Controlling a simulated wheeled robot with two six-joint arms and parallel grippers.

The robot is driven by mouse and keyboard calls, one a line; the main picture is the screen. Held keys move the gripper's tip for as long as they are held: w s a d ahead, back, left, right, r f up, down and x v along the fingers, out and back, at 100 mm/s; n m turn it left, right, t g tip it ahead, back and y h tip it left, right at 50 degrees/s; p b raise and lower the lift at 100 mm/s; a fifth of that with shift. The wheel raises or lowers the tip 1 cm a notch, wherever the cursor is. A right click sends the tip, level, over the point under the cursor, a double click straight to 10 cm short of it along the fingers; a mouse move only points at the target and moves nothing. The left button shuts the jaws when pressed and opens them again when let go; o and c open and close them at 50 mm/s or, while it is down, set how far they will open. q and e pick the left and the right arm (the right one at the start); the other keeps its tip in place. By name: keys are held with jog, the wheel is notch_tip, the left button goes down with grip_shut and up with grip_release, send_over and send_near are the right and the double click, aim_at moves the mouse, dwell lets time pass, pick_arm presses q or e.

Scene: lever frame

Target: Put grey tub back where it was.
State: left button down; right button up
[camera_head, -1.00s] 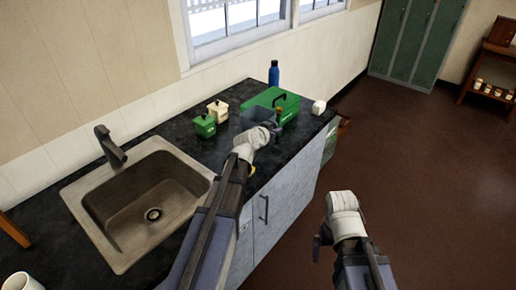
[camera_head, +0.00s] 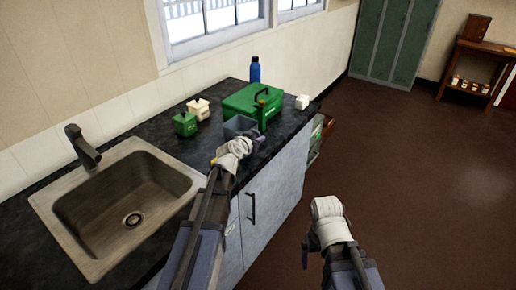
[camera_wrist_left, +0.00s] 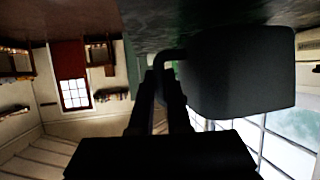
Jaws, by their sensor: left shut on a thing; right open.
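The grey tub (camera_head: 238,125) is on or just above the dark countertop, in front of a green box; I cannot tell if it touches the top. My left gripper (camera_head: 254,138) is at the tub's near right side and partly hides it. In the left wrist view, which is upside down, the tub (camera_wrist_left: 240,75) fills the upper right and the gripper (camera_wrist_left: 168,72) is shut on its handle. My right gripper (camera_head: 306,250) is open and empty, low over the floor to the right of the counter.
A green box (camera_head: 240,103) with a black handle stands behind the tub. A blue bottle (camera_head: 255,70), a white block (camera_head: 302,102), a green canister (camera_head: 185,124) and a cream canister (camera_head: 199,109) stand around it. The sink (camera_head: 125,205) lies left. Bare counter shows between.

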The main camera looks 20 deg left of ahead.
pick_arm(q)
jog(key=shift+f+b, duration=0.9)
jog(key=shift+f, duration=0.45)
jog(key=shift+f, duration=0.15)
jog(key=c, duration=0.9)
grip_release()
jog(key=shift+s+r, duration=0.15)
jog(key=shift+r, duration=0.2)
jog(key=p+v, duration=0.4)
jog(key=v, duration=0.7)
jog(key=shift+s+p, duration=0.3)
